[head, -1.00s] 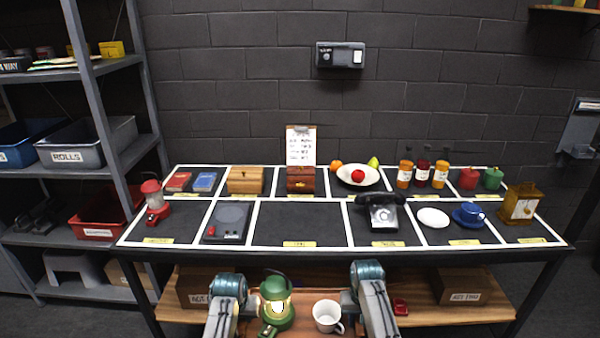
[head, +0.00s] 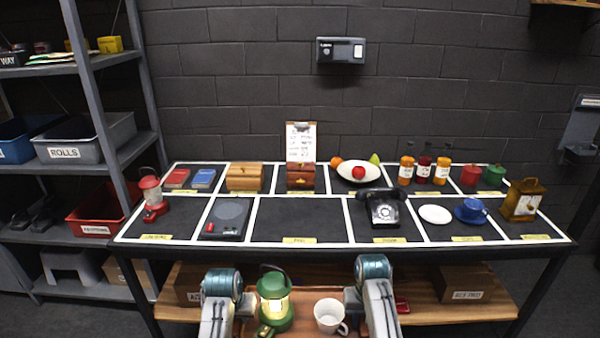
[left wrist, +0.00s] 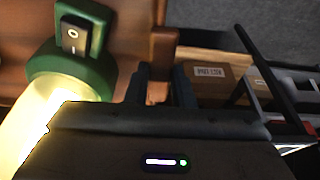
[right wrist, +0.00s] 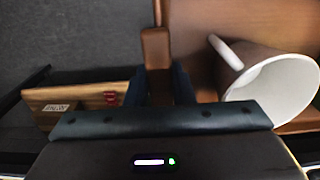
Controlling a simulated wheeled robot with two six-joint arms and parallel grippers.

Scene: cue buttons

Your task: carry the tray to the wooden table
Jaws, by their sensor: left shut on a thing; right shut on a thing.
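The tray (head: 303,301) is brown wood and shows at the bottom middle of the head view. It carries a green lantern (head: 275,301) with a lit lamp and a white mug (head: 329,315), both upright. My left gripper (left wrist: 162,85) is shut on the tray's left handle (left wrist: 163,48). My right gripper (right wrist: 158,85) is shut on the tray's right handle (right wrist: 156,48). The mug also shows in the right wrist view (right wrist: 232,55), and the lantern in the left wrist view (left wrist: 75,75). No separate wooden table is visible.
A black table (head: 298,220) with white-lined compartments stands ahead, holding a telephone (head: 384,208), a red lantern (head: 151,196) and several other items. Its middle front compartment is empty. Its wooden lower shelf (head: 430,313) holds boxes. Grey shelving (head: 95,130) stands left.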

